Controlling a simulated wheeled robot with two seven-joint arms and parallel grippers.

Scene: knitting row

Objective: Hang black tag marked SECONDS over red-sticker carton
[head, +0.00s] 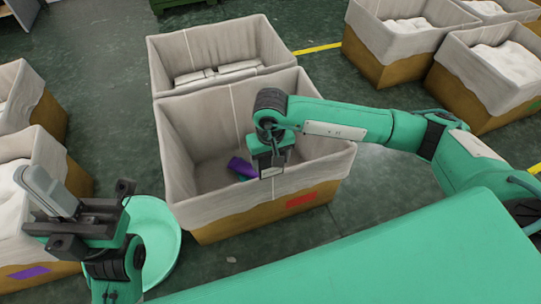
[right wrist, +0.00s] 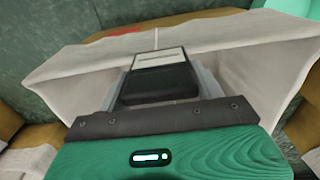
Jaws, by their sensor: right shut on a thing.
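The red-sticker carton (head: 208,228) stands in the middle, lined with pale cloth folded over its rim. The red sticker (head: 301,200) is on its front side and shows partly in the right wrist view (right wrist: 125,29). My right gripper (head: 271,168) is over the carton's open top, inside its front rim. It is shut on a black tag (right wrist: 158,85) with a pale band, seen against the liner; no lettering is legible. I cannot tell whether the tag touches the rim. My left gripper (head: 52,195) is far left, away from the carton; its jaw opening is unclear.
A purple item (head: 241,167) lies inside the carton. Another lined carton (head: 220,45) adjoins behind it. Filled cartons stand at left and back right (head: 503,75). A green round surface (head: 158,235) is at lower left. Dark floor lies open between the cartons.

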